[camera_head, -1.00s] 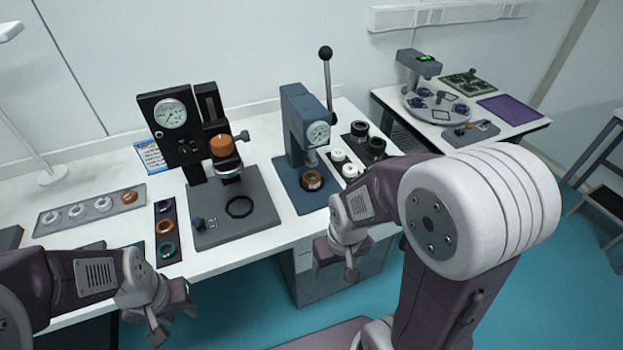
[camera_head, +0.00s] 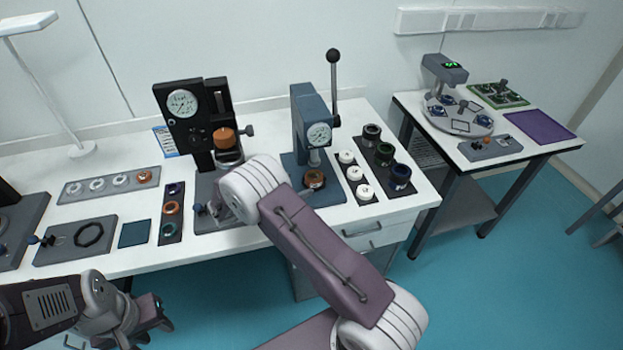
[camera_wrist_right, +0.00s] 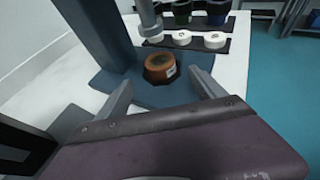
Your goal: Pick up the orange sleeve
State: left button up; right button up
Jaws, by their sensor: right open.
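An orange-brown sleeve (camera_head: 315,179) with a small label sits upright on the base of the blue lever press, under its ram. In the right wrist view the sleeve (camera_wrist_right: 160,68) lies ahead of my right gripper (camera_wrist_right: 163,92), whose fingers are spread apart and empty, apart from it. In the head view my right forearm hides most of the right gripper. My left gripper (camera_head: 153,318) hangs low in front of the table; its finger gap is not clear. Other orange pieces are an orange cylinder (camera_head: 222,138) on the black gauge stand and an orange ring (camera_head: 171,207) on a dark strip.
The blue press (camera_head: 303,120) has a tall lever and stands close to the sleeve. White rings (camera_head: 355,174) and dark spools (camera_head: 383,155) stand to its right. The black gauge stand (camera_head: 190,125) is left of it. A side table (camera_head: 490,155) stands at the right.

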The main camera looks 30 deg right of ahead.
aim_at(311, 178)
jog(key=shift+x, duration=1)
jog(key=shift+d, duration=0.35)
jog(key=p+x, duration=0.1)
jog(key=x, duration=0.3)
jog(key=shift+w+d+r, duration=0.1)
jog(key=shift+d+r, duration=0.05)
jog(key=shift+w+d, duration=0.1)
jog(key=shift+d, duration=0.1)
jog(key=shift+a, duration=0.1)
jog(key=c, duration=1.7)
jog(key=shift+o, duration=0.2)
jog(key=shift+r, duration=0.4)
jog(key=r, duration=0.1)
jog(key=a+r, duration=0.1)
jog(key=shift+r, duration=0.25)
jog(key=s+a, duration=0.2)
jog(key=a, duration=0.3)
jog(key=s+a+b, duration=0.1)
jog(key=a, duration=0.4)
jog(key=s+a+b, duration=0.1)
jog(key=s+a, duration=0.1)
jog(key=a, duration=0.4)
jog(key=shift+s, duration=0.3)
